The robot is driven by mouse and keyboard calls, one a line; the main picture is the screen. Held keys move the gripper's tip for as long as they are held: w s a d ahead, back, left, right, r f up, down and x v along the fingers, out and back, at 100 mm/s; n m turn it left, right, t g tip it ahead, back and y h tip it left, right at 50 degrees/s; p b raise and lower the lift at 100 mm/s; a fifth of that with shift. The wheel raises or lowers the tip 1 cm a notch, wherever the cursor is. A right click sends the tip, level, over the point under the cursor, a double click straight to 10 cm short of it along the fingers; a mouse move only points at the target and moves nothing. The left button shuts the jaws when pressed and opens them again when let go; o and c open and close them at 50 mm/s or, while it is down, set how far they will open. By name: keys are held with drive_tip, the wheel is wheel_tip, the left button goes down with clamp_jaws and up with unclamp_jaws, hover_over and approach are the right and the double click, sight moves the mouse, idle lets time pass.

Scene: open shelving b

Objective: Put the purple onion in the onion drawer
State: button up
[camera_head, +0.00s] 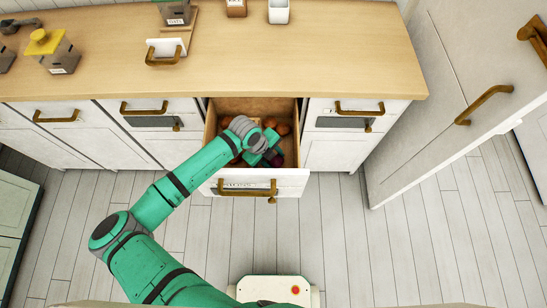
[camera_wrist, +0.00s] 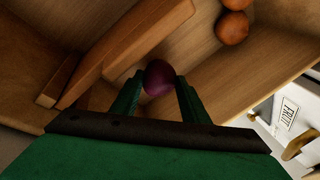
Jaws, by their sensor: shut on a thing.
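The purple onion (camera_wrist: 159,78) sits between the two fingertips of my gripper (camera_wrist: 158,84) in the wrist view. My gripper is shut on it. In the head view my gripper (camera_head: 267,150) reaches down into the open onion drawer (camera_head: 290,183), inside its walls. I cannot tell whether the purple onion touches the drawer floor.
A wooden divider (camera_wrist: 115,50) stands beside the gripper in the wrist view. The wooden counter (camera_head: 240,60) overhangs the back of the drawer. Closed drawers flank it, and a tall white cabinet door (camera_head: 405,130) stands at the right.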

drive_tip(key=shift+f, duration=0.6)
drive_tip(key=shift+c, duration=0.2)
drive_tip(key=o, duration=1.2)
drive_tip(key=shift+o, duration=0.2)
drive_tip(key=v, duration=1.3)
drive_tip(key=shift+d+r, duration=0.15)
drive_tip(key=shift+r, duration=0.05)
drive_tip(key=shift+w+d, duration=0.1)
